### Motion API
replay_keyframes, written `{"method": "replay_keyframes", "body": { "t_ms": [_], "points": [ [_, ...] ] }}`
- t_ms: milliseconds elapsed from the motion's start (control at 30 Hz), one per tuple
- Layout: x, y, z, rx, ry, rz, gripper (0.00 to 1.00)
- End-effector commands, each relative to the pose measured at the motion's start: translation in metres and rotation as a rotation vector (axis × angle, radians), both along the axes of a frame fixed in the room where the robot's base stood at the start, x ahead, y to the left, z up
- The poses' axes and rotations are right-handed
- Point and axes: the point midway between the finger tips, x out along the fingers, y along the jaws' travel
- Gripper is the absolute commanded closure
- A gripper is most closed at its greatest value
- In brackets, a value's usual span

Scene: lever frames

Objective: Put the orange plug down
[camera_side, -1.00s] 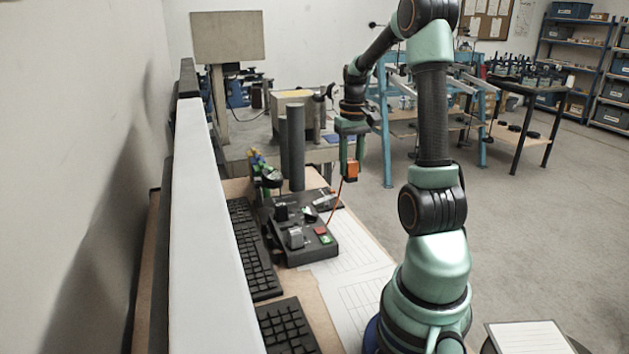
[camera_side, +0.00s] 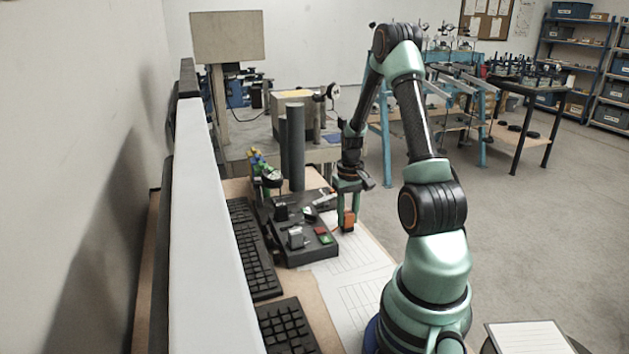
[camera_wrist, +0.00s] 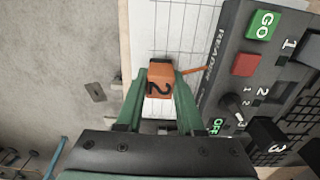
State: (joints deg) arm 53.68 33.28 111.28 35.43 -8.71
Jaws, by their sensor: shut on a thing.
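The orange plug (camera_side: 347,221) is between the fingers of my gripper (camera_side: 347,208), low over the papers at the right edge of the table. In the wrist view the plug (camera_wrist: 160,80) shows a black "2" on its face, and the green fingers of my gripper (camera_wrist: 160,88) are shut on its two sides. An orange cord (camera_wrist: 195,70) runs from the plug toward the black panel (camera_wrist: 212,85). From the side view I cannot tell whether the plug's underside touches the paper.
The black control panel (camera_side: 290,250) with switches and red and green buttons stands just left of the plug. Keyboards (camera_side: 250,250) lie further left. White gridded papers (camera_side: 355,285) lie flat on the table in front. A grey post (camera_side: 296,150) stands behind.

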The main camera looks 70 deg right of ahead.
Motion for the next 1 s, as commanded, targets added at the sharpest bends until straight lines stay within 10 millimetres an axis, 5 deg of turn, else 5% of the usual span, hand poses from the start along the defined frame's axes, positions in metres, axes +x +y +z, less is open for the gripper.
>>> {"method": "replay_keyframes", "body": {
  "t_ms": [333, 367, 433, 767, 1000],
  "points": [
    [0.000, 0.000, -0.003, 0.001, 0.001, 0.000, 1.00],
    [0.000, 0.000, -0.003, 0.001, 0.001, 0.000, 0.56],
    [0.000, 0.000, -0.003, 0.000, 0.000, 0.000, 0.33],
    [0.000, 0.000, -0.001, -0.001, -0.001, 0.000, 0.33],
    [0.001, -0.001, 0.026, -0.005, -0.004, 0.000, 0.33]
  ]
}}
